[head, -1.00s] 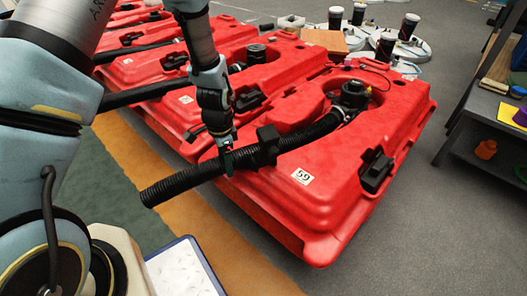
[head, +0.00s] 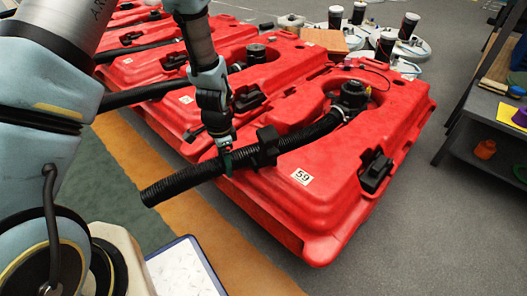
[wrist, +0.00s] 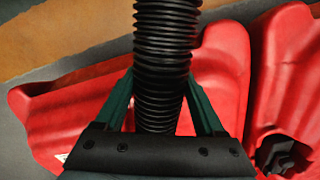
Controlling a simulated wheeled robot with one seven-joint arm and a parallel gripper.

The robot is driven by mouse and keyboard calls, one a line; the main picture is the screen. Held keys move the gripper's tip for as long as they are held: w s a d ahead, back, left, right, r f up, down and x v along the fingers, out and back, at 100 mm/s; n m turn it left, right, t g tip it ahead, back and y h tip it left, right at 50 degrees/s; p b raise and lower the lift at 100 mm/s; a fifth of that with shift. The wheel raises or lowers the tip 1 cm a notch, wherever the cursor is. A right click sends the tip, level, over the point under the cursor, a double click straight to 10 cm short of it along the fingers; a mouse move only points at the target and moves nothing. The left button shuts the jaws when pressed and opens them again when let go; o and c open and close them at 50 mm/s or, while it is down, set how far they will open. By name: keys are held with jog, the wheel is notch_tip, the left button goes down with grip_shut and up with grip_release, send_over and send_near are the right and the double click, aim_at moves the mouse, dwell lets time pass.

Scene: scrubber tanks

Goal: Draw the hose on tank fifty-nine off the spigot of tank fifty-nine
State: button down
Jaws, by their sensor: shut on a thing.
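Tank fifty-nine (head: 325,205) is the nearest red tank, with a white label reading 59 on its front. A black ribbed hose (head: 190,182) runs from the black spigot fitting (head: 352,95) on its top down to the left, past the tank's edge. My gripper (head: 226,160) is on the hose left of a black block on it. In the wrist view my gripper's green fingers (wrist: 160,105) stand on both sides of the hose (wrist: 165,45), shut on it. The joint between hose and spigot is partly dark; the hose appears to reach the fitting.
More red tanks (head: 215,40) with hoses stand in a row behind. A grey shelf (head: 490,130) with small items is at the right. White round lids with dark canisters (head: 400,45) are at the back. A clipboard (head: 185,270) lies at the lower front. Grey floor at the right is clear.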

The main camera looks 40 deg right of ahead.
aim_at(213, 166)
jog(key=shift+s+a+p, duration=0.15)
jog(key=shift+a, duration=0.6)
jog(key=shift+s+a+p, duration=0.15)
jog(key=shift+a, duration=0.9)
jog(key=shift+s+a, duration=0.15)
jog(key=shift+a, duration=0.2)
grip_release()
jog(key=shift+r, duration=0.15)
jog(key=shift+r+p, duration=3.45)
notch_tip(213, 166, up, 7)
jog(key=p, duration=0.6)
